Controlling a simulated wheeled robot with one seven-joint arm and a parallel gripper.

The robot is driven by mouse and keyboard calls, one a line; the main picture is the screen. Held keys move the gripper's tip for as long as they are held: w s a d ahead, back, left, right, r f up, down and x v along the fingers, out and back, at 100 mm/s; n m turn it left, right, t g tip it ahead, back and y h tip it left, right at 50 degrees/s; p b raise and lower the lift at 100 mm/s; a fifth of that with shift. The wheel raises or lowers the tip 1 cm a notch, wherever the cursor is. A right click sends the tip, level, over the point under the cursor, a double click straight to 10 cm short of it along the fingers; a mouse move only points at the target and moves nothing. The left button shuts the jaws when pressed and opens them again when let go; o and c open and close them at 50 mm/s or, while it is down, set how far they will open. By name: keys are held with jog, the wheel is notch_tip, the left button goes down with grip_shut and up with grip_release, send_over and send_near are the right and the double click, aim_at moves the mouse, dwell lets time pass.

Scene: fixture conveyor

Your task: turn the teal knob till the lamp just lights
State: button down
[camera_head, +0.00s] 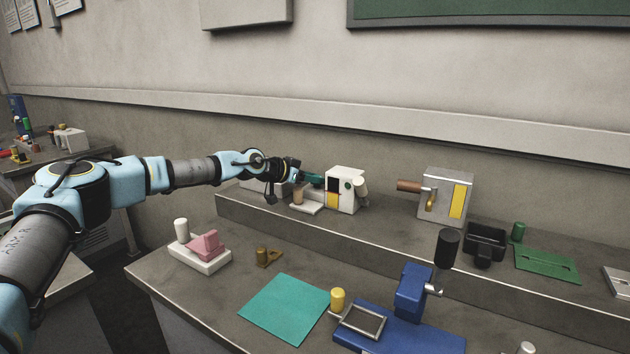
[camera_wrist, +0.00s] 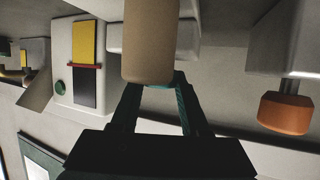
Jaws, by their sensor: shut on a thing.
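A white box-shaped fixture (camera_head: 344,192) stands on the raised ledge, with a yellow-and-black panel (camera_head: 332,199) on its side. The teal knob (camera_head: 313,181) shows as a small teal patch at the left of this box. My gripper (camera_head: 304,180) is shut on it, reaching in from the left. In the wrist view my gripper's dark fingers (camera_wrist: 160,92) close behind a tan cylinder (camera_wrist: 148,45), which hides most of the grip. The wrist view also shows a red line across the panel (camera_wrist: 84,65) and a round green spot (camera_wrist: 60,87). No glowing lamp is evident.
A tan cylinder (camera_head: 297,196) stands close below my gripper. Right along the ledge is a grey box with a brass lever (camera_head: 445,197). An orange knob (camera_wrist: 284,113) shows in the wrist view. A pink-and-white fixture (camera_head: 205,248) and a teal mat (camera_head: 284,308) lie on the lower bench.

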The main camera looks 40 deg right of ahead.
jog(key=shift+s+d+f+n+t+b, duration=0.15)
jog(key=shift+s+d+n+t+b, duration=0.05)
jog(key=shift+s+n+t+b, duration=0.4)
jog(key=shift+w+a+n+t, duration=0.15)
jog(key=shift+w+n+t, duration=0.15)
jog(key=shift+n+t, duration=0.1)
jog(key=c, duration=0.7)
grip_release()
jog(key=shift+w, duration=0.1)
jog(key=shift+a, duration=0.1)
jog(key=shift+w+a+r, duration=0.1)
jog(key=shift+a+r, duration=0.15)
jog(key=b+v, duration=0.1)
jog(key=v, duration=0.4)
jog(key=b+v, duration=0.2)
jog(key=v, duration=0.3)
jog(key=shift+s, duration=0.2)
